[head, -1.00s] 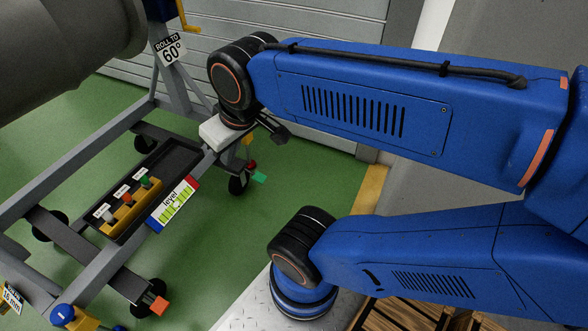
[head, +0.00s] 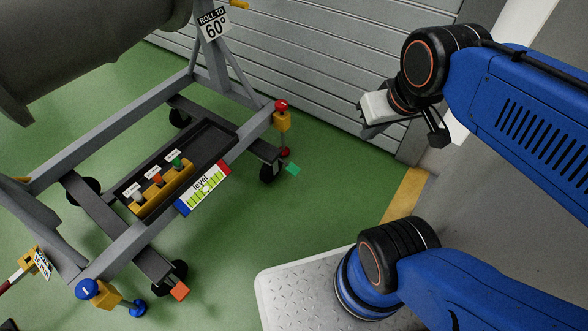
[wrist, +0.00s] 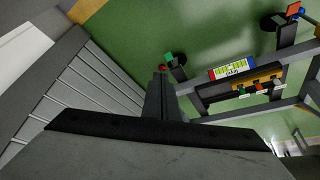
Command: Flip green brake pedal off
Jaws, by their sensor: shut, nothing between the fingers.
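The green brake pedal (head: 293,170) is a small flat tab beside the caster wheel (head: 270,172) at the right end of the grey engine stand's near side. It also shows in the wrist view (wrist: 168,56), just beyond my fingertips in the picture. My gripper (head: 366,132) is up and to the right of the pedal in the head view, apart from it. In the wrist view my gripper's dark fingers (wrist: 160,84) are together and empty. An orange-red pedal (head: 180,291) sits at the stand's other near caster.
The stand (head: 110,238) carries a tray with a yellow block (head: 160,188) of grey, orange and green pieces, and a level card (head: 204,187). A red-knobbed yellow part (head: 282,116) rises near the green pedal. Green floor (head: 330,200) is open before the grey shutter (head: 330,70).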

